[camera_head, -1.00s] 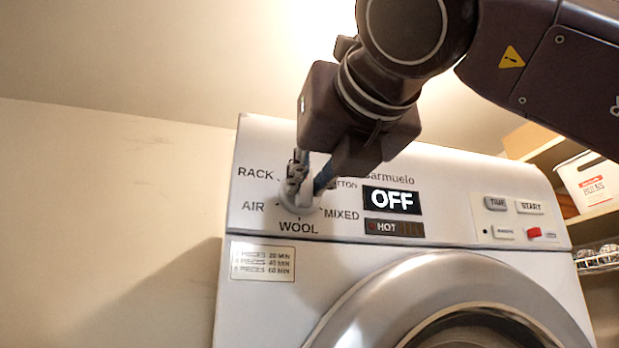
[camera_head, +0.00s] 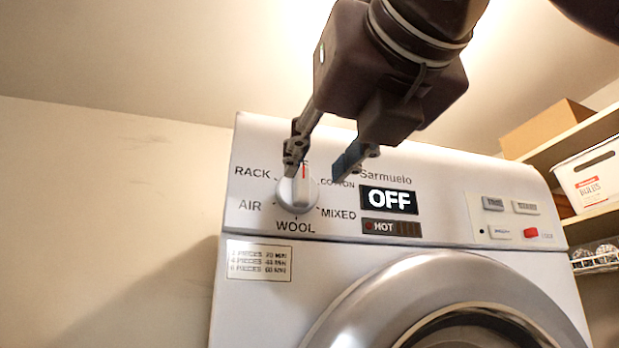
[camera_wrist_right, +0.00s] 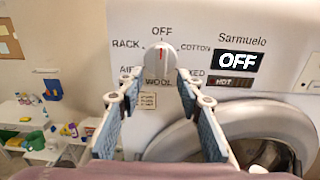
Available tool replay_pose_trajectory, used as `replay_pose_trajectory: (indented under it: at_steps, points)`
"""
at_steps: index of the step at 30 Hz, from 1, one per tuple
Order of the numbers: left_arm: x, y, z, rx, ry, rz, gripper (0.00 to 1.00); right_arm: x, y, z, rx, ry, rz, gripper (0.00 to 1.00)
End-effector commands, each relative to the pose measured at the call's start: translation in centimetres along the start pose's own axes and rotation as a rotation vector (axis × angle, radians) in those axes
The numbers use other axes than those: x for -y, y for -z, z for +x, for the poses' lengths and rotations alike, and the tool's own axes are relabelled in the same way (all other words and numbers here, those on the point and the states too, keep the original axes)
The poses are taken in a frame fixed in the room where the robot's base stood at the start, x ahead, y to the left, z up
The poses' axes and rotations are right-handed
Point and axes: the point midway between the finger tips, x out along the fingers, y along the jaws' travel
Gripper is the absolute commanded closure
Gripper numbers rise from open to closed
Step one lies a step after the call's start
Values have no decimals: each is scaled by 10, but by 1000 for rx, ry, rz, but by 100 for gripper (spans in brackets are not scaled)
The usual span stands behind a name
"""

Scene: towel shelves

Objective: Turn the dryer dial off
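The dryer dial (camera_head: 297,194) is a round white knob with a red mark on the white dryer's panel. Its red mark points up, toward the OFF label that shows above the dial (camera_wrist_right: 159,58) in the right wrist view. The display (camera_head: 389,200) reads OFF. My right gripper (camera_head: 322,168) is open and empty, in front of and above the dial, its fingers apart from the knob. The open fingers (camera_wrist_right: 156,88) also show in the right wrist view with nothing between them. My left gripper is in neither view.
The dryer door (camera_head: 455,300) is below the panel. Buttons (camera_head: 512,220) sit at the panel's right. A shelf at the right holds a cardboard box (camera_head: 548,128) and a white bin (camera_head: 592,182).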

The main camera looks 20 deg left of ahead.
Motion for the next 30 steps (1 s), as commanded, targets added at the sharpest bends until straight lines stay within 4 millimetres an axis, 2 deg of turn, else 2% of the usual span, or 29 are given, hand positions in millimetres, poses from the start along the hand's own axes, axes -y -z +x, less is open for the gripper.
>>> replay_pose_trajectory:
  at_steps: [3, 10, 30]
  points:
    - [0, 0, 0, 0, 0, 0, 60, 0, 0, -26, 2, 0, 0, 67]
    - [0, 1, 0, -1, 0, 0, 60, 0, 1, -54, -1, -1, -1, 67]
    - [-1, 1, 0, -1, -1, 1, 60, 0, 1, -59, -3, 0, 0, 67]
